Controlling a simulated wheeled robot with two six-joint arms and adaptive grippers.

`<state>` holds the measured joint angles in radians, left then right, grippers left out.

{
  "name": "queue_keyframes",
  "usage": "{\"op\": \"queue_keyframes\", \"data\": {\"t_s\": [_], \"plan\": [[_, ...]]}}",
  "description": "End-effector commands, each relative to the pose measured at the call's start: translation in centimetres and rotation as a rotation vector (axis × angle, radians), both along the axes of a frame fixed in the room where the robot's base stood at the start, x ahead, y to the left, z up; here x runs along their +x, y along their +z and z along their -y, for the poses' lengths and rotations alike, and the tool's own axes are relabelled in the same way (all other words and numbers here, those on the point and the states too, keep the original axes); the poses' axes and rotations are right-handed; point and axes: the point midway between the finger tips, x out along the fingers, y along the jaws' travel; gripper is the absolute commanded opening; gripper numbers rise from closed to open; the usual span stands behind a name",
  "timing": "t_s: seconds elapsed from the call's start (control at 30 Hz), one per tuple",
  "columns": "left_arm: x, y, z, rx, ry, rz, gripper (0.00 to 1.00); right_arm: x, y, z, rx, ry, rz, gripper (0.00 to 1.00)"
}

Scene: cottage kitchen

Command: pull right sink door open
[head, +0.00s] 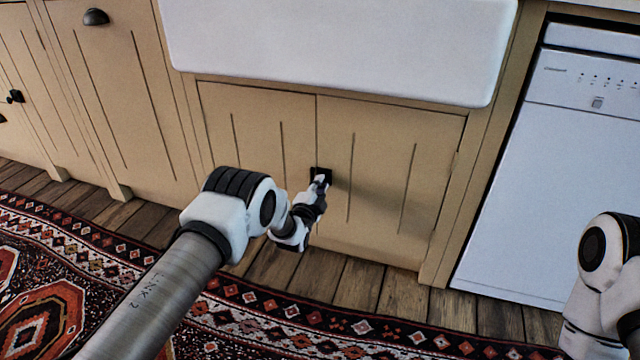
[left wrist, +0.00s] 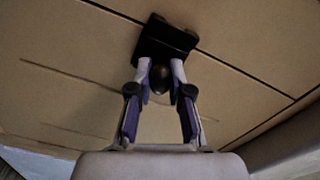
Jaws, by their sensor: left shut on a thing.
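The right sink door (head: 385,190) is a tan panel with vertical grooves under the white sink. It looks closed, about level with the left sink door (head: 250,135). Its dark latch shows at its left edge by the seam. In the left wrist view, the latch has a black plate (left wrist: 165,42) and a rounded dark knob (left wrist: 160,80). My left gripper (head: 320,180) is at the latch; in the left wrist view its two fingers (left wrist: 161,72) are shut on the knob, one on each side. My right gripper is out of view.
The white sink (head: 340,45) overhangs the doors. A white dishwasher (head: 560,170) stands to the right. A patterned rug (head: 250,325) lies on the wooden floor (head: 355,285), which is clear before the right door. Part of my right arm shows at lower right.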

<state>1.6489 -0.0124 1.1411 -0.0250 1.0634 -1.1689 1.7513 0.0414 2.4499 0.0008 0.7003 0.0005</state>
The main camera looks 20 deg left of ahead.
Motion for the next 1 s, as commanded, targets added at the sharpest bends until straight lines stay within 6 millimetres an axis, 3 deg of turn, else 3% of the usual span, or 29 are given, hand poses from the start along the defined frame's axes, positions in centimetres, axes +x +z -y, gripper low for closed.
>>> {"op": "queue_keyframes", "data": {"t_s": [0.4, 1.0], "plan": [[-0.03, -0.16, 0.04, 0.266, -0.001, 0.007, 0.0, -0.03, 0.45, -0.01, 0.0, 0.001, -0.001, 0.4], [-0.04, -0.22, 0.04, 0.327, -0.001, 0.009, 0.0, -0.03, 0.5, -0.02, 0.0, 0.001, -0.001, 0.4]]}}
